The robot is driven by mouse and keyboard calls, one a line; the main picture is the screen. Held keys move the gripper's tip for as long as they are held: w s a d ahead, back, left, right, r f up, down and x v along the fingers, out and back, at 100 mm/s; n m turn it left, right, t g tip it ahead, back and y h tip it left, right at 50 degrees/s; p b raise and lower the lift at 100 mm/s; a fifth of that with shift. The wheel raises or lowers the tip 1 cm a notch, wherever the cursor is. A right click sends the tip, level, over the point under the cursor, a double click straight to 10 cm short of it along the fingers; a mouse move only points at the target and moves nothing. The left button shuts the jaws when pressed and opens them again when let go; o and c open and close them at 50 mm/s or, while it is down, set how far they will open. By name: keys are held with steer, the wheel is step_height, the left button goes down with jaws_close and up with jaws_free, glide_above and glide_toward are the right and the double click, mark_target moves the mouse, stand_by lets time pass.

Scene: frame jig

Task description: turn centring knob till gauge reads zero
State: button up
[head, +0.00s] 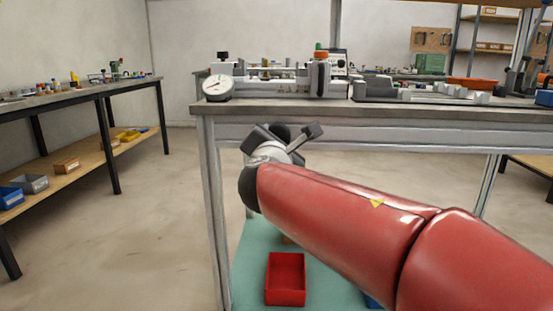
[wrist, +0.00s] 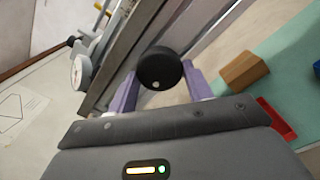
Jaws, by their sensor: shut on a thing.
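The black round centring knob (wrist: 160,68) sits between the two fingers of my gripper (wrist: 161,86) in the wrist view. The fingers are shut on its sides, and a small pale dot shows on its face. In the head view my gripper (head: 283,138) is below the front edge of the bench top, partly hidden by its own wrist. The white dial gauge (head: 217,87) stands at the left front corner of the bench. It also shows in the wrist view (wrist: 77,72). Its needle is too small to read.
The bench (head: 350,108) carries the frame jig (head: 270,82) and other fixtures. Below it, a red bin (head: 286,279) rests on a green surface. A wooden block (wrist: 243,71) lies there too. A side table (head: 80,94) stands at left with open floor between.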

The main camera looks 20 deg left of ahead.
steer(key=m+b, duration=0.1)
steer(key=m, duration=1.1)
steer(key=shift+r, duration=0.1)
steer(key=shift+m, duration=0.3)
stand_by(0.3)
steer(key=o, duration=1)
steer(key=shift+c, duration=0.2)
